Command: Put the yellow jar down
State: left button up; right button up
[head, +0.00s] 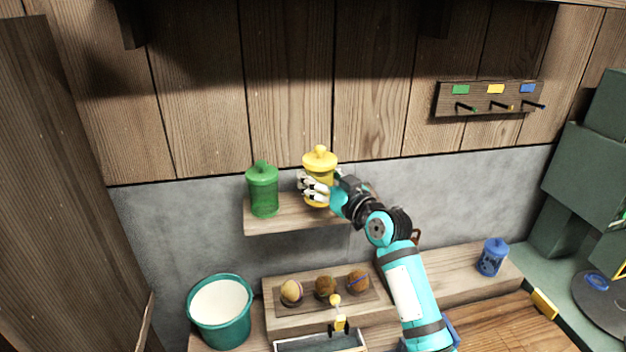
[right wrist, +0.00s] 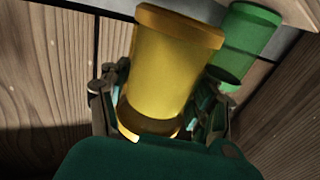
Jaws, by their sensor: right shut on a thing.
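The yellow jar (head: 319,163) has a knobbed lid and is upright at the wall shelf, just right of the green jar (head: 263,190). My right gripper (head: 316,188) is shut on the yellow jar, with fingers around its body. In the right wrist view the yellow jar (right wrist: 174,68) fills the space between the fingers, and the green jar (right wrist: 243,45) shows beyond it. The small wooden shelf (head: 285,214) bears the green jar. I cannot tell whether the yellow jar's base touches the shelf. My left gripper is not in view.
A blue jar (head: 492,257) stands on the lower ledge at the right. Below the shelf a wooden tray (head: 312,308) holds 3 round balls. A teal bucket (head: 221,312) with white contents is at the lower left. A hook rack (head: 489,98) hangs on the wall at upper right.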

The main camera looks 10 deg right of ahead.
jog(key=x, duration=0.3)
jog(key=shift+d, duration=0.25)
notch_tip(320, 180, down, 3)
jog(key=shift+w+r+p, duration=0.1)
jog(key=shift+p, duration=0.55)
jog(key=shift+f, duration=0.4)
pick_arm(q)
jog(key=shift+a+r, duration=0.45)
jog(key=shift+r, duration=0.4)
pick_arm(e)
jog(key=shift+f, duration=0.15)
jog(key=o, duration=1.5)
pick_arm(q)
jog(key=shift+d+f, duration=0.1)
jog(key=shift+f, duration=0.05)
